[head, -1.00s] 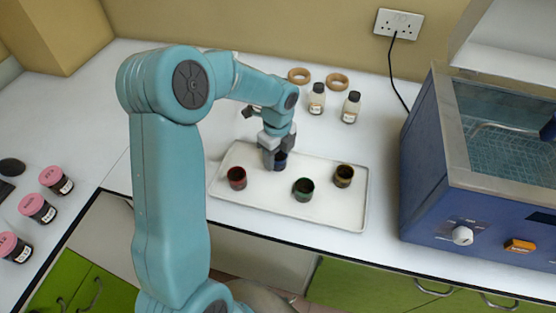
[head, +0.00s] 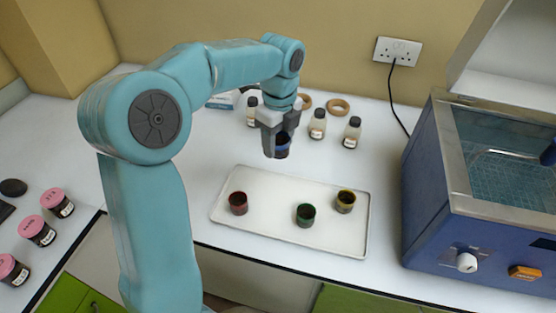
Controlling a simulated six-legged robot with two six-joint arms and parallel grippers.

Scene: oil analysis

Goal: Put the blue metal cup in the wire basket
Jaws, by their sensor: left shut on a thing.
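My left gripper (head: 277,138) is shut on the blue metal cup (head: 283,149). It holds the cup upright in the air above the back edge of the white tray (head: 290,238), and the fingers hide part of the cup. A wire basket (head: 500,165) shows as a mesh inside the open blue bath at the right, with a blue handle piece (head: 520,154) at its right side. The cup is well to the left of the basket. My right gripper is not in view.
The tray holds a red cup (head: 238,203), a green cup (head: 306,215) and a yellow cup (head: 345,201). Small bottles (head: 317,124) and cork rings (head: 338,106) stand behind. The blue bath (head: 428,190) has a raised metal rim. Pink-lidded jars (head: 56,203) stand at the left.

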